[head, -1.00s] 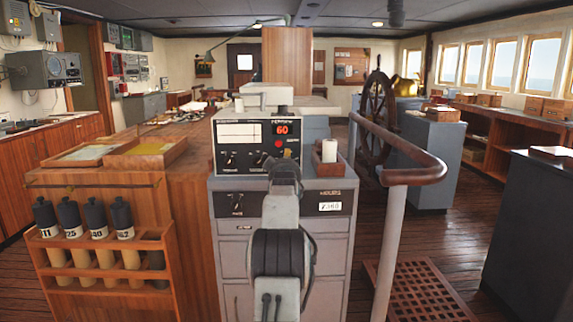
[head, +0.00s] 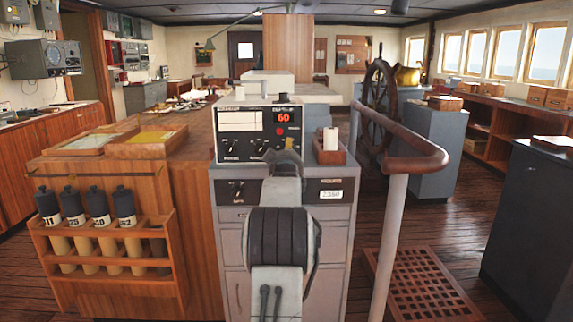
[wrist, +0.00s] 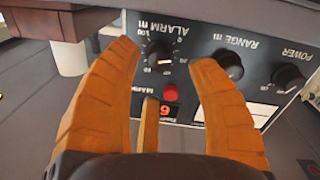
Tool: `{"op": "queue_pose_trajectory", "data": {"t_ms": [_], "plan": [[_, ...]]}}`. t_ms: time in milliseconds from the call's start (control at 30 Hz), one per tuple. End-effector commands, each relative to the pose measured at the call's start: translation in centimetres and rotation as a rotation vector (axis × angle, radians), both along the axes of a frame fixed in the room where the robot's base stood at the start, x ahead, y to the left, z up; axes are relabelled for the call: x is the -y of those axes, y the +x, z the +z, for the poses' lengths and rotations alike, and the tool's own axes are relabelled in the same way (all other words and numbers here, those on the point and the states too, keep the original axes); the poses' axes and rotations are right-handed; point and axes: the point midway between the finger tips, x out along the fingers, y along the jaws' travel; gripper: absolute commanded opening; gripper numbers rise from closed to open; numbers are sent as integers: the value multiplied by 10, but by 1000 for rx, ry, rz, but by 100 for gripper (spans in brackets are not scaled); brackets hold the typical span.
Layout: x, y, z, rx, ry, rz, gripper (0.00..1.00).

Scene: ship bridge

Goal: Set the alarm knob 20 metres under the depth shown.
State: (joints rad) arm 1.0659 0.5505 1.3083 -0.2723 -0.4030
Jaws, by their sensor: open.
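The depth sounder (head: 243,148) stands on the grey console, its red display (head: 285,117) reading 60. In the wrist view the panel is upside down. The black alarm knob (wrist: 158,53), labelled ALARM m, sits between my two orange fingertips, with the panel beyond them. I cannot tell its exact setting or whether the fingers touch it. The range knob (wrist: 229,65) and power knob (wrist: 288,77) are to the right; a red button (wrist: 171,92) is below. My gripper (wrist: 163,58) is open. In the head view my arm hides the alarm knob.
The grey console (head: 335,250) has a lower strip with another knob (head: 237,188). A small wooden holder (head: 330,154) stands right of the sounder. A curved handrail (head: 400,165) is close on the right; a bottle rack (head: 100,250) is on the left.

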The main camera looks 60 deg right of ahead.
Motion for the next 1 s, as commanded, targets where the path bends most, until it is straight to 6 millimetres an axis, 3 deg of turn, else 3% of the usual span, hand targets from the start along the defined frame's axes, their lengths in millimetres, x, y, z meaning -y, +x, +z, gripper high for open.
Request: {"op": "queue_pose_trajectory", "data": {"t_ms": [500, 1000], "plan": [[-54, -29, 1, 0, 0, 1, 53], [-68, -37, 1, 0, 0, 1, 53]]}}
